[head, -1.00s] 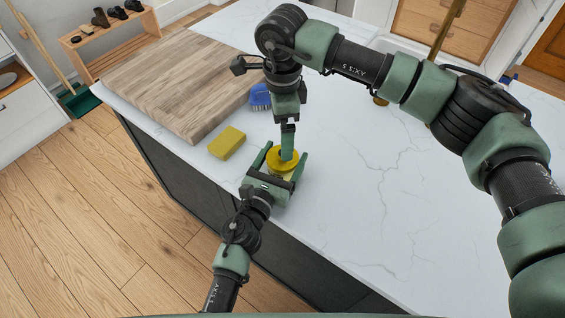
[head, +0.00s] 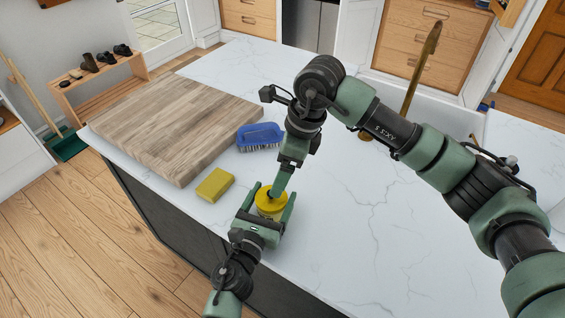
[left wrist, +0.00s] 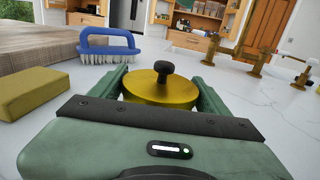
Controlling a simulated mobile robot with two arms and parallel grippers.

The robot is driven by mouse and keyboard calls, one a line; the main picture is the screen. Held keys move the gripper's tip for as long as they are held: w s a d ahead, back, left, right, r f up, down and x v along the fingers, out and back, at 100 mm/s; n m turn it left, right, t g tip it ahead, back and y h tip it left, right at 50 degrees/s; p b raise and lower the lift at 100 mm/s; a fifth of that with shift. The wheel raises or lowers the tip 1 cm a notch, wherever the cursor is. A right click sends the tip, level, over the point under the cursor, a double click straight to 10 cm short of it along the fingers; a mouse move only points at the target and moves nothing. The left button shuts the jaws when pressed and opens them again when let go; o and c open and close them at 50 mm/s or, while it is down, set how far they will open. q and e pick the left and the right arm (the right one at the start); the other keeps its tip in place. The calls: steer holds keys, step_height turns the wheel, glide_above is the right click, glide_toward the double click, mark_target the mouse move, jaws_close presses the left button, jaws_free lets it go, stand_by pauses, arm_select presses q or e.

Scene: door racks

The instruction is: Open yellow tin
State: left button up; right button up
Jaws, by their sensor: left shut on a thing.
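The yellow tin (head: 266,207) stands on the white counter near its front edge. Its round yellow lid with a black knob is on top in the left wrist view (left wrist: 160,92). My left gripper (head: 268,203) is shut around the tin, one green finger on each side; both fingers also show in the left wrist view. My right gripper (head: 279,184) comes down from above and overlaps the lid in the head view. It does not show in the left wrist view, where the knob is uncovered. I cannot tell whether its fingers are open.
A yellow sponge (head: 215,185) lies left of the tin. A blue brush (head: 260,135) lies behind it, beside a large wooden board (head: 175,125). A brass faucet (head: 420,70) stands by the sink at the back. The counter right of the tin is clear.

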steer(key=x, duration=0.9)
steer(key=shift+d+f, duration=0.1)
steer(key=shift+c, duration=0.4)
steer(key=c, duration=1.1)
steer(key=shift+c, duration=0.2)
steer(key=shift+r, duration=0.2)
arm_select(q)
steer(key=shift+a+f, duration=0.1)
steer(key=shift+f, duration=0.15)
arm_select(e)
steer(key=shift+r, duration=1)
jaws_close()
arm_select(q)
steer(key=shift+r, duration=0.15)
arm_select(e)
steer(key=shift+r, duration=0.15)
